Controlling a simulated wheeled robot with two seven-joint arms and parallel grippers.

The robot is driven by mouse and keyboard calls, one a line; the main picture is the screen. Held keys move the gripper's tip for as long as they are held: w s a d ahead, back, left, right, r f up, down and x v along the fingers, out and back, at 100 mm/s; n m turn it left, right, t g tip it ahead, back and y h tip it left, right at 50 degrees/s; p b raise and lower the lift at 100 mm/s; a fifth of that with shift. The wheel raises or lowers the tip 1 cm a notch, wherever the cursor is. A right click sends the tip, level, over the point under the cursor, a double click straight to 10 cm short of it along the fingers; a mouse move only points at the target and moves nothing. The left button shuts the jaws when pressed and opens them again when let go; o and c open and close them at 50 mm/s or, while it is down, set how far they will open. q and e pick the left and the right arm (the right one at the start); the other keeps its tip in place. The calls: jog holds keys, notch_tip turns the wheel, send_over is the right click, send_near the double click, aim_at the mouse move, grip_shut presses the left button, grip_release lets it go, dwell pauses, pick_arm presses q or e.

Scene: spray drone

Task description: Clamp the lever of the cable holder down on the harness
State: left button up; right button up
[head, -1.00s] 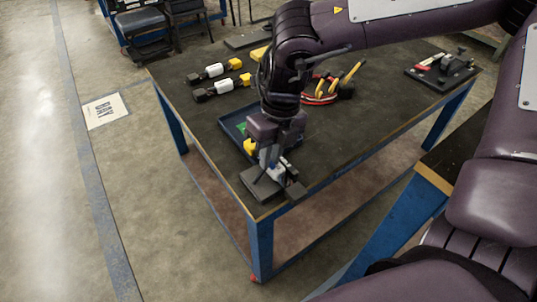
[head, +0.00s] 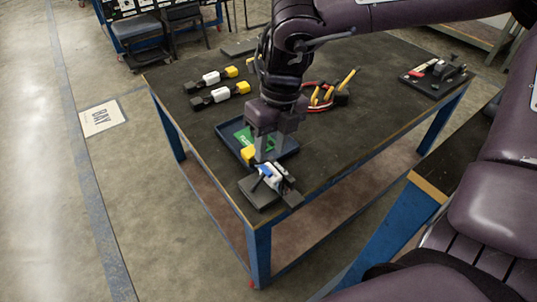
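The cable holder (head: 258,194) is a dark block at the near corner of the table in the head view. A white and blue piece (head: 270,177) sits on it, with dark parts beside it on the right. At this size I cannot tell the lever from the harness, nor whether the lever is down. A yellow piece (head: 248,154) shows just behind, by the tray's near corner. My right gripper (head: 268,156) points down just above and behind the holder. Its two grey fingers are apart, with nothing seen between them. My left gripper is not in view.
A blue tray (head: 285,151) with a green item (head: 243,135) lies behind the holder, partly hidden by my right gripper. Two black, white and yellow pieces lie at the far left. Red-handled and yellow-handled tools (head: 320,98) and a black fixture (head: 440,75) lie farther right.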

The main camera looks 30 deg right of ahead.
jog(key=shift+d+r, duration=0.2)
jog(key=shift+r, duration=1.05)
jog(key=shift+c, duration=0.4)
